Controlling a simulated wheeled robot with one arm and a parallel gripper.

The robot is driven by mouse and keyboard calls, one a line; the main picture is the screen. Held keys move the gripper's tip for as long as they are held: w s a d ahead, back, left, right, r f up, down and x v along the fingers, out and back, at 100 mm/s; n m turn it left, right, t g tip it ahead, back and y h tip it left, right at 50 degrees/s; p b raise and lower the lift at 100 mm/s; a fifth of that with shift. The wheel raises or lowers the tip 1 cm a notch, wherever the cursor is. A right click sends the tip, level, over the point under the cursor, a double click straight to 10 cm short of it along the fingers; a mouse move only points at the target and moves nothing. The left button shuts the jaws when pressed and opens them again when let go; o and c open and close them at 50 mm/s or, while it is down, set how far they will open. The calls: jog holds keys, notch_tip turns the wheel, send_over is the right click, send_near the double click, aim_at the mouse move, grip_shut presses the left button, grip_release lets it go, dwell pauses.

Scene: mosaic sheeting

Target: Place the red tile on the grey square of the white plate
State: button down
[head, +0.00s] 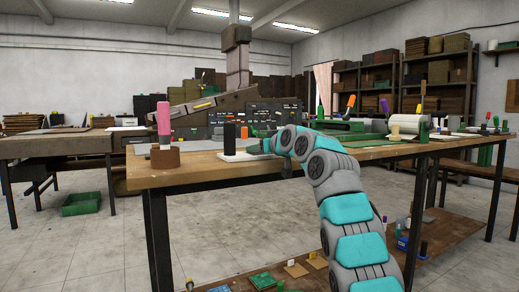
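My gripper (262,145) is over the worktable, at the right side of a flat white piece that looks like the white plate (234,157). It is small and seen nearly edge-on, partly behind my wrist, so I cannot tell whether it is open or shut. A dark upright cylinder (229,137) stands at the white piece; I cannot tell whether it is on it or behind it. I cannot make out the red tile or the grey square from this low angle.
A white roll (407,125) lies at the right. A green crate (81,203) is on the floor at left. Small coloured pieces lie on the lower shelf (450,228).

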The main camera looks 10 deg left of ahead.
jog(key=shift+f+b, duration=0.4)
jog(key=shift+f, duration=0.05)
